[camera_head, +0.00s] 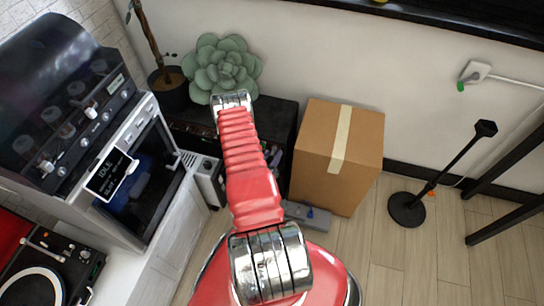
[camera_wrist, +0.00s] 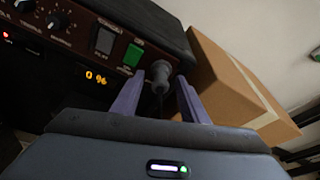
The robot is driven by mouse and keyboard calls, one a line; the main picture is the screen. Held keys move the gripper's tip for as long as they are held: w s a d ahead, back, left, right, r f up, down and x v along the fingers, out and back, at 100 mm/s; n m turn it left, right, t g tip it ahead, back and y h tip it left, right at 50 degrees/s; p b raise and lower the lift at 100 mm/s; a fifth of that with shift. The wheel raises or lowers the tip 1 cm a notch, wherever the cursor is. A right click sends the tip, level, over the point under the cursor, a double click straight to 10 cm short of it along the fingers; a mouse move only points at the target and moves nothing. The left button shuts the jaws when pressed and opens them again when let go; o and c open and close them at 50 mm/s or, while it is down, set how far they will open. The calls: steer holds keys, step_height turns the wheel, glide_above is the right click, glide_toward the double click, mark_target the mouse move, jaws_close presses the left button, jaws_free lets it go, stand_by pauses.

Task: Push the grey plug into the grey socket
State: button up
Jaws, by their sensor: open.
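In the wrist view a dark grey plug (camera_wrist: 158,73) is at the front panel of a dark device, with its thin cable hanging down. Its tip meets a dark round part at the panel's right end; the grey socket cannot be clearly told apart there, and I cannot tell how deep the plug sits. My gripper (camera_wrist: 160,80) is open, its two purple fingers on either side of the plug with gaps.
A cardboard box (camera_head: 338,155) stands close on the right. A grey power strip (camera_head: 307,215) lies on the floor. A succulent (camera_head: 222,67) is behind the arm.

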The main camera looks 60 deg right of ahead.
steer(key=v, duration=1.3)
steer(key=shift+a, duration=0.4)
